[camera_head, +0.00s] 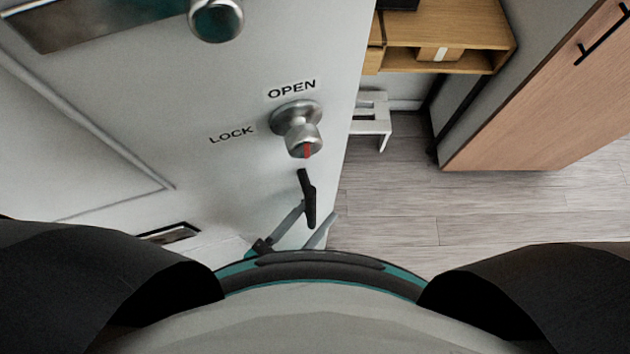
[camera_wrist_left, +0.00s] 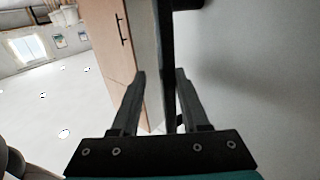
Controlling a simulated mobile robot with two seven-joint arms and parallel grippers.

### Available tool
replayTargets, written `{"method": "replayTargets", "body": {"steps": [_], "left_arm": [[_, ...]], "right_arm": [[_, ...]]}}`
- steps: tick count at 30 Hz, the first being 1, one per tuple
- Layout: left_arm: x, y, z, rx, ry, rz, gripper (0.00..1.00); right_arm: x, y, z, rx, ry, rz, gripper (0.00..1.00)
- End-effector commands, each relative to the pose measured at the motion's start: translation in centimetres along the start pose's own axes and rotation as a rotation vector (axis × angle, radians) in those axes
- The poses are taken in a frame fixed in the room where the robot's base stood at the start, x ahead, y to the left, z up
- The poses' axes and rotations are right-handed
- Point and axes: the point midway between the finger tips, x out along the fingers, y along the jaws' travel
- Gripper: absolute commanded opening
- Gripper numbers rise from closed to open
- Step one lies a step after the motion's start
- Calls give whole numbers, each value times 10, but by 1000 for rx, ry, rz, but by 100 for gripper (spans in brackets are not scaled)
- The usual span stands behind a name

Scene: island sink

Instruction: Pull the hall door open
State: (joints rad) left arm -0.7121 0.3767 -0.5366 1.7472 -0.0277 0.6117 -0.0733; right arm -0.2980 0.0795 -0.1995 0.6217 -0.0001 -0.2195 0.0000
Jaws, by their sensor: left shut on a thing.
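The white hall door (camera_head: 225,75) fills the left and middle of the head view; its grey face (camera_wrist_left: 255,80) fills the right of the left wrist view. A black lever handle (camera_head: 308,198) hangs downward near the door's right edge, below the round lock knob. My left gripper (camera_head: 318,209) comes from below, its two grey fingers on either side of the handle's lower part. In the left wrist view the dark handle (camera_wrist_left: 168,70) stands upright between the fingers (camera_wrist_left: 161,72), nearer the right one. The gripper is shut on the handle; exact contact is hard to see. My right gripper is not in view.
The lock knob (camera_head: 303,140) with a red mark sits between the words OPEN and LOCK. Another round knob (camera_head: 215,18) is higher up. Beyond the door's edge are a wooden shelf (camera_head: 490,30), a white stool (camera_head: 372,125), a wooden cabinet (camera_head: 560,110) and clear floor (camera_head: 470,210).

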Motion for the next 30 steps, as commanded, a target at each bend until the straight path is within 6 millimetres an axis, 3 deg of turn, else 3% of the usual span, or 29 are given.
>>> {"method": "replayTargets", "body": {"steps": [12,16,20,30], "left_arm": [[-1,1,2,-3,-7,2,34],[-10,1,3,-3,-9,1,34],[-31,1,3,-3,-10,2,34],[-112,1,2,-1,-8,2,34]], "right_arm": [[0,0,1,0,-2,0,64],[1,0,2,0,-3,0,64],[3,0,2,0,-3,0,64],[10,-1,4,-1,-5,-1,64]]}}
